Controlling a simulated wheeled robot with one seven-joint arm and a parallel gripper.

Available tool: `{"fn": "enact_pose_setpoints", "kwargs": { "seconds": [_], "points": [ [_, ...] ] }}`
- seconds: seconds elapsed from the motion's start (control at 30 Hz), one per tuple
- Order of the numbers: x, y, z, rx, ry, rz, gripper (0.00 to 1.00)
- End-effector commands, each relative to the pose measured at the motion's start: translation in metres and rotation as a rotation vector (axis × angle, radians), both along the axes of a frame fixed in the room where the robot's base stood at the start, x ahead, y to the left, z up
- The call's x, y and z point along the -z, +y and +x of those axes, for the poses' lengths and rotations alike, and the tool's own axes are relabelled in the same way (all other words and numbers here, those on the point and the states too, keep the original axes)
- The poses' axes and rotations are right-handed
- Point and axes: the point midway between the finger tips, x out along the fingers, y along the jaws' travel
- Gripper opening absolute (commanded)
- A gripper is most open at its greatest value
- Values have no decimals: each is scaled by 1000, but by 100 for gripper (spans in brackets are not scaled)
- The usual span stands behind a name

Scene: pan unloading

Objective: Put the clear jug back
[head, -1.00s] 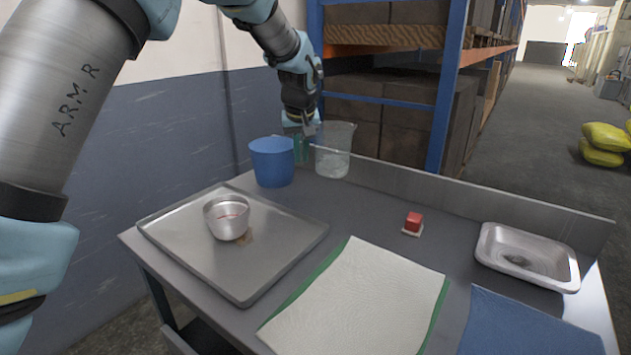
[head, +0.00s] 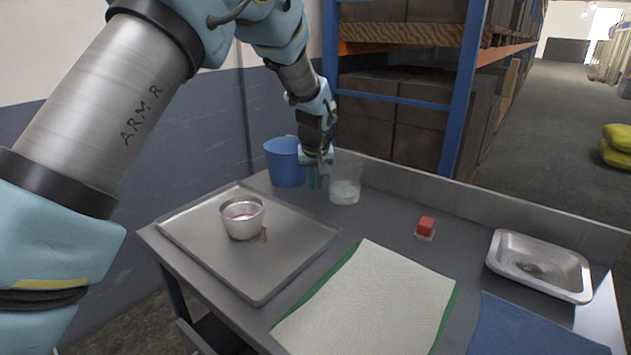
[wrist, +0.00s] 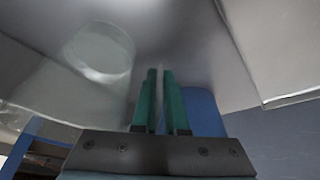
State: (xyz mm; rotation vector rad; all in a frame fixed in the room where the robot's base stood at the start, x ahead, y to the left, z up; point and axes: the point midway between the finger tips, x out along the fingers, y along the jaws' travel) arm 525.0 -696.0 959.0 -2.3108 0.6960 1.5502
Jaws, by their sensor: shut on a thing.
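The clear jug (head: 345,190) is upright at the back of the grey bench, just right of the blue bucket (head: 285,163). My gripper (head: 315,180) is at the jug's left side, between jug and bucket. Its green fingers are shut on the jug, seemingly at its handle, though the gripped part is hard to make out. In the wrist view, the round base of the jug (wrist: 98,50) shows left of the fingers (wrist: 160,75). I cannot tell whether the base touches the bench.
A metal tray (head: 185,240) bears a small metal pot (head: 242,218). A white cloth with green edges (head: 375,300), a red block (head: 426,226), a metal pan (head: 540,290) and a blue cloth (head: 520,330) lie nearer or to the right. A raised ledge (head: 480,190) runs along the back.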

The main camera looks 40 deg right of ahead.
Motion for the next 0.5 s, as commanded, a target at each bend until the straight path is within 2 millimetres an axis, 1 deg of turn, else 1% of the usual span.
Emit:
{"fn": "enact_pose_setpoints", "kwargs": {
  "seconds": [0.03, 0.27, 0.5],
  "points": [
    [1, 0, 0, 0, 0, 0, 14],
    [1, 0, 0, 0, 1, 1, 40],
    [0, 0, 0, 0, 0, 0, 40]
  ]
}}
